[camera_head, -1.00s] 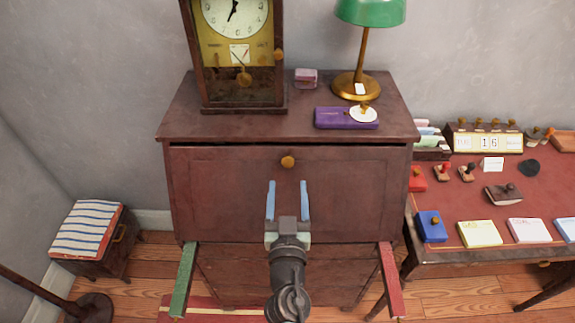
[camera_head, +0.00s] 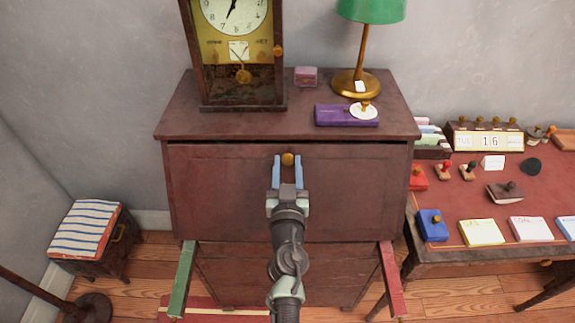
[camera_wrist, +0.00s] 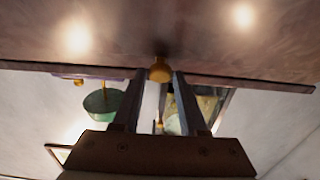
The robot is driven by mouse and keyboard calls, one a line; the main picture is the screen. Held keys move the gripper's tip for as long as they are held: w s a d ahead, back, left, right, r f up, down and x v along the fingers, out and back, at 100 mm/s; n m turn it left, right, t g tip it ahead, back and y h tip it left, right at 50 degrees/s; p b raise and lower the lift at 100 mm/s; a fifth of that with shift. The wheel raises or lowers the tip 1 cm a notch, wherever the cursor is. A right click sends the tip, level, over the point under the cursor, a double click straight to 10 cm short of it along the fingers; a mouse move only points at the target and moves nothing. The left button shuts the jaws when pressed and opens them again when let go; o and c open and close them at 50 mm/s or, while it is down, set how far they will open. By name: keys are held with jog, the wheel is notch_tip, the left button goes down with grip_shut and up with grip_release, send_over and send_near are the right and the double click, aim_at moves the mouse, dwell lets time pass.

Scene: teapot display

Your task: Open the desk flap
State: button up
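The desk flap (camera_head: 220,195) is a dark reddish-brown front panel, upright and closed under the desk top. Its round brass knob (camera_head: 288,159) sits near the middle of its upper edge. My gripper (camera_head: 288,160) has its two blue fingers apart, one on each side of the knob. In the wrist view the knob (camera_wrist: 160,70) shows between and just beyond the fingertips (camera_wrist: 158,74), with gaps on both sides. I cannot tell how far the fingers reach past the knob.
Two slim supports, green (camera_head: 183,280) and red (camera_head: 391,280), stick out below the flap at left and right. A clock (camera_head: 240,100), a purple box (camera_head: 335,117) and a green lamp (camera_head: 370,12) stand on top. A table (camera_head: 450,258) is at right, a striped stool (camera_head: 88,228) at left.

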grip_shut()
dwell(1.1)
